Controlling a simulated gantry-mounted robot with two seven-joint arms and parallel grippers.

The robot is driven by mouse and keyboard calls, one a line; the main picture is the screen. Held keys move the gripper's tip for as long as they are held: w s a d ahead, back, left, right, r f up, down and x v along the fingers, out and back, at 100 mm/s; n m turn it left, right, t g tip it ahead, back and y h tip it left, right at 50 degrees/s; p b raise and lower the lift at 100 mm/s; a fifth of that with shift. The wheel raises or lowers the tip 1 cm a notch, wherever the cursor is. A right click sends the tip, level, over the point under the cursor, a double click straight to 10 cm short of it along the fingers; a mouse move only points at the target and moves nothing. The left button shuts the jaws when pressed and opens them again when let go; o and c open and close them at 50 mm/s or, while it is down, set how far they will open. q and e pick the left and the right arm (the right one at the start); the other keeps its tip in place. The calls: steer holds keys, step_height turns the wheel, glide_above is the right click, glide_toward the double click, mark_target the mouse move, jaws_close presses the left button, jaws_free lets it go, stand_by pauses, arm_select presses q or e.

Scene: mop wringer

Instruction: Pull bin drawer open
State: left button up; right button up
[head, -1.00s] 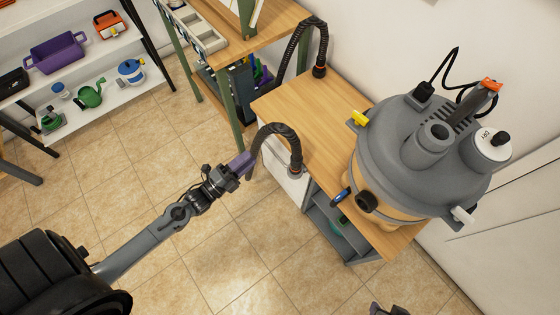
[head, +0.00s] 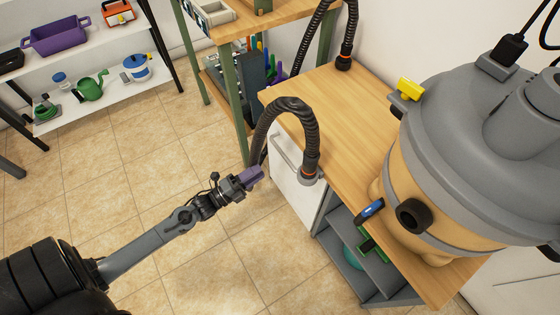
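The bin drawer (head: 287,187) is the white front under the wooden counter, with a light bar handle (head: 283,153) near its top. It looks shut against the cabinet. My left gripper (head: 256,174), with purple fingers, is just left of the drawer front, level with its upper part, and appears apart from the handle. Its fingers are seen close together from the side, so I cannot tell whether they are open. A black hose (head: 283,103) arches in front of the drawer and hides part of it. My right gripper is not in view.
A large grey and tan vacuum (head: 440,190) stands on the wooden counter (head: 345,110). An open grey shelf (head: 350,255) sits right of the drawer. A green-legged bench (head: 232,95) stands behind. The tiled floor (head: 200,260) before the drawer is clear.

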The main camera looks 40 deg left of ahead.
arm_select(q)
steer(key=b+x, duration=0.3)
steer(key=x, duration=0.6)
steer(key=shift+w+b, duration=0.3)
steer(key=shift+w, duration=0.1)
steer(key=shift+d, duration=0.15)
jaws_close()
